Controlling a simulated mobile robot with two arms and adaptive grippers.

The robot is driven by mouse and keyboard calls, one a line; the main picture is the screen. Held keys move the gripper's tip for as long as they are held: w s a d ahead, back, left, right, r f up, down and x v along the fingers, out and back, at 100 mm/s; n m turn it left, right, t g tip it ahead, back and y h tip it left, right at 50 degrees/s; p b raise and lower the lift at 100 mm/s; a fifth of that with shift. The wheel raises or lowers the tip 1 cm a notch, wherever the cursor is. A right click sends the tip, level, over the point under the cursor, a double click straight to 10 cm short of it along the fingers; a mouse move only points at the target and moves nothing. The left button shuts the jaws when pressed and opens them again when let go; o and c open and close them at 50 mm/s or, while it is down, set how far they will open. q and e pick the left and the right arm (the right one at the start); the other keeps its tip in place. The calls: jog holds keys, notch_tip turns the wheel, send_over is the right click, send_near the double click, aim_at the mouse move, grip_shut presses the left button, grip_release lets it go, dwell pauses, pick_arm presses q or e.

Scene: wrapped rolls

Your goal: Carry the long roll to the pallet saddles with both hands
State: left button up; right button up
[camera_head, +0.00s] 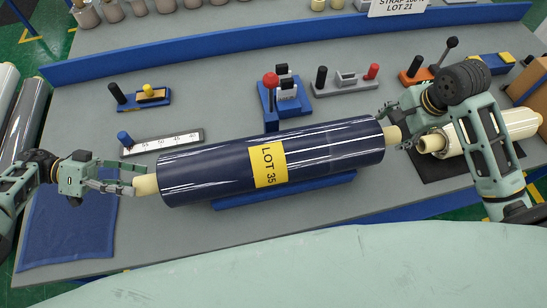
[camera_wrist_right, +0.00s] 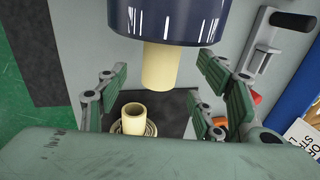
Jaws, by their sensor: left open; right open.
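The long roll (camera_head: 215,168), wrapped in dark blue film with a yellow "LOT 35" label (camera_head: 268,163), lies across the bench on a low blue support (camera_head: 285,190). A cream core sticks out at each end. My left gripper (camera_head: 125,185) is open at the left core end (camera_head: 147,185), its fingers close around or beside it; contact is unclear. My right gripper (camera_head: 396,124) is open at the right core end (camera_head: 392,135). In the right wrist view, the core (camera_wrist_right: 158,66) shows between the spread fingers (camera_wrist_right: 160,95). I cannot make out any pallet saddles.
A cream roll (camera_head: 510,122) lies on a dark mat at right, near my right arm. Behind the long roll stand a ruler block (camera_head: 165,142), a red-knobbed blue fixture (camera_head: 285,97) and a grey clamp (camera_head: 346,80). A blue mat (camera_head: 70,225) lies front left.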

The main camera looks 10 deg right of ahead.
aim_at(147, 185)
pick_arm(q)
jog(key=x, duration=0.3)
jog(key=shift+d+f, duration=0.15)
jog(key=shift+d, duration=0.1)
pick_arm(e)
jog(key=x, duration=0.5)
jog(key=shift+w+f, duration=0.15)
jog(key=shift+f, duration=0.15)
pick_arm(q)
jog(key=shift+s+d, duration=0.1)
jog(key=shift+d, duration=0.15)
pick_arm(e)
jog(key=shift+f, duration=0.35)
jog(key=shift+w, duration=0.1)
pick_arm(q)
jog(key=shift+c, duration=0.5)
pick_arm(e)
jog(key=shift+c, duration=0.5)
pick_arm(q)
grip_shut()
pick_arm(e)
grip_shut()
